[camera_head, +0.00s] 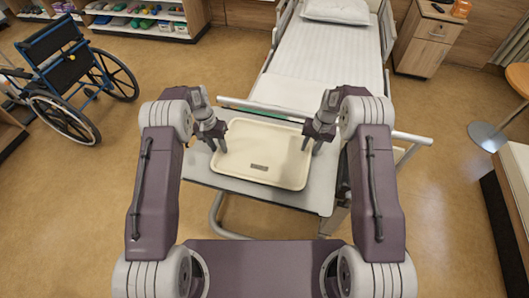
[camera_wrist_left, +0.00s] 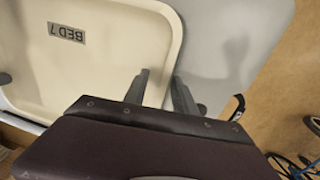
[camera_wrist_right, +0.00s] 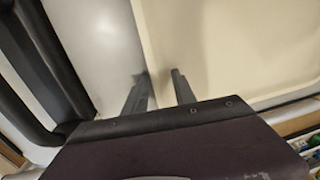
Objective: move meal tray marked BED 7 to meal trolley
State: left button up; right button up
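A cream meal tray (camera_head: 262,150) lies flat on a grey overbed table (camera_head: 310,197). The tray looks empty. My left gripper (camera_head: 218,147) is at the tray's left rim, its fingers apart, one inside the rim and one outside. My right gripper (camera_head: 311,146) is at the right rim in the same way, its parted fingers on either side of it. I cannot tell how far below the rim the fingertips reach. No meal trolley is recognisable.
A bed (camera_head: 320,60) stands right behind the table. A wheelchair (camera_head: 70,75) is at the left, with a shelf unit (camera_head: 145,18) behind it. A bedside cabinet (camera_head: 428,40) stands at the back right and a round table (camera_head: 492,135) at the right.

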pick_arm(q)
jog(key=shift+f, duration=0.35)
pick_arm(e)
jog(key=shift+a+f, duration=0.1)
jog(key=shift+f, duration=0.2)
pick_arm(q)
grip_shut()
pick_arm(e)
grip_shut()
pick_arm(q)
jog(key=shift+d, duration=0.1)
pick_arm(e)
jog(key=shift+a, duration=0.1)
dwell(0.5)
